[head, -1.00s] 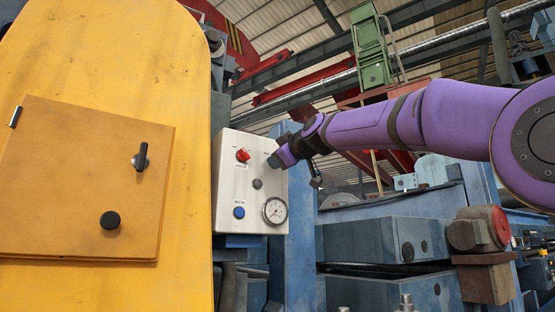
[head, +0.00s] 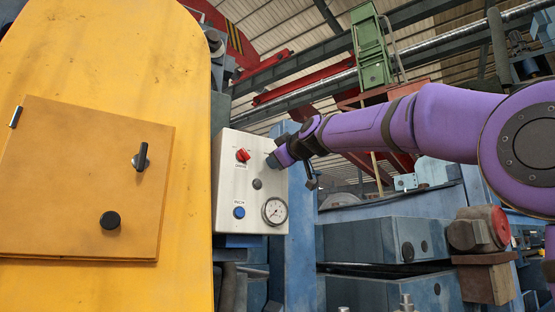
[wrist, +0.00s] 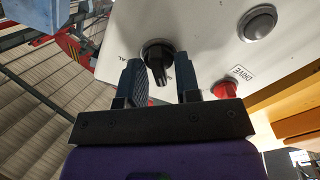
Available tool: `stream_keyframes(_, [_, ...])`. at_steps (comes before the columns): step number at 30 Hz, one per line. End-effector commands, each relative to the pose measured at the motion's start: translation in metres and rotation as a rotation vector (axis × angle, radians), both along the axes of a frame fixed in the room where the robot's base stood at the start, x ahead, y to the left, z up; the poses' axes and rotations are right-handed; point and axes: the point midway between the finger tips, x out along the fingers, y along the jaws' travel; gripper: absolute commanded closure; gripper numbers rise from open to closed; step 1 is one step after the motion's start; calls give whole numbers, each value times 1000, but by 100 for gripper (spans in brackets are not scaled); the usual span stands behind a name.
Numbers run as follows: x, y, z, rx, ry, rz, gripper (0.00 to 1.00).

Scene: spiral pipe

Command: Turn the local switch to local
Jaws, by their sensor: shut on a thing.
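The black local switch (wrist: 158,62) shows in the wrist view as a knob on a white panel. A label partly hidden by the left finger, ending in "AL", is beside it. My gripper (wrist: 160,78) has one finger on each side of the knob and is shut on it. The knob's handle looks slightly tilted between the fingers. In the head view my gripper (head: 272,161) is at the upper right of the white control box (head: 228,185) and hides the switch there.
The box also carries a red drive switch (head: 243,155), a grey button (head: 257,184), a blue button (head: 239,212) and a gauge (head: 274,210). A yellow cabinet (head: 80,60) stands close on the left. Blue machinery (head: 370,240) stands below my arm.

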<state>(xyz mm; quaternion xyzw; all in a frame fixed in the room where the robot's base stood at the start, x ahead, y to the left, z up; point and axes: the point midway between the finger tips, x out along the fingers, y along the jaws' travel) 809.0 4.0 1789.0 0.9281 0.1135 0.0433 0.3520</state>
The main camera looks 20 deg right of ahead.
Motion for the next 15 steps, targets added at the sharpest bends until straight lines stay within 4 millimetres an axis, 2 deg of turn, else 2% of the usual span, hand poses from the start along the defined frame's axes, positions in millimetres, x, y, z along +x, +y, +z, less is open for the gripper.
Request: stream_keyframes(15, [1,-2,1,406,102,1,93])
